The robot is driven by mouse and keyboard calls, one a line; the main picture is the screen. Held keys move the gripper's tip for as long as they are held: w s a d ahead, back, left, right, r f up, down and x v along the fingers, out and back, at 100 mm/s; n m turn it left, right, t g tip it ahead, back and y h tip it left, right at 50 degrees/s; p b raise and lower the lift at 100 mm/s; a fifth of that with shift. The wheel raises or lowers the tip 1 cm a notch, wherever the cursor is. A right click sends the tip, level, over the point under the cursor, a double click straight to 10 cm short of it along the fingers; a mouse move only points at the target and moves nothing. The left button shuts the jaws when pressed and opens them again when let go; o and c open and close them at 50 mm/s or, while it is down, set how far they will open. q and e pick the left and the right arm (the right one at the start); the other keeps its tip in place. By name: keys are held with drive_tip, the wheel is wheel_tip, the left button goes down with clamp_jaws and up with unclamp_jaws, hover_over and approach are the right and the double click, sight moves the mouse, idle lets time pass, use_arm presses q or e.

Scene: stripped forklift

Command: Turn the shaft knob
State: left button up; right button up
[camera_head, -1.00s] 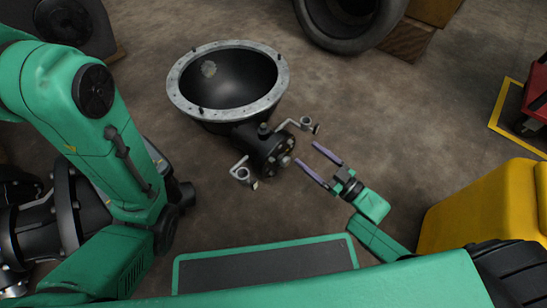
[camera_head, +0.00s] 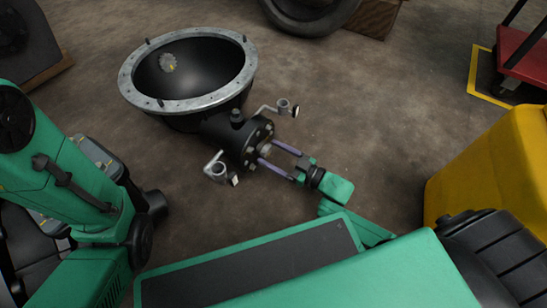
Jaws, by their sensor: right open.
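The shaft knob (camera_head: 266,150) is the small grey end at the middle of the bolted flange on the dark bowl-shaped housing (camera_head: 190,100), which lies on the floor. My right gripper (camera_head: 265,151) is open, with its two long purple fingers reaching toward the flange. One fingertip lies on the upper side of the knob and one on the lower side. The fingers partly hide the knob, and I cannot tell whether they touch it. My left arm shows at the left edge, but its gripper is not in view.
Two grey bent brackets, an upper one (camera_head: 283,108) and a lower one (camera_head: 218,170), stick out beside the flange, close to my right fingers. A yellow block (camera_head: 490,160) stands at the right. A tyre (camera_head: 310,15) lies at the back.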

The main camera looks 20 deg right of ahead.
drive_tip(key=shift+c, duration=0.3)
clamp_jaws()
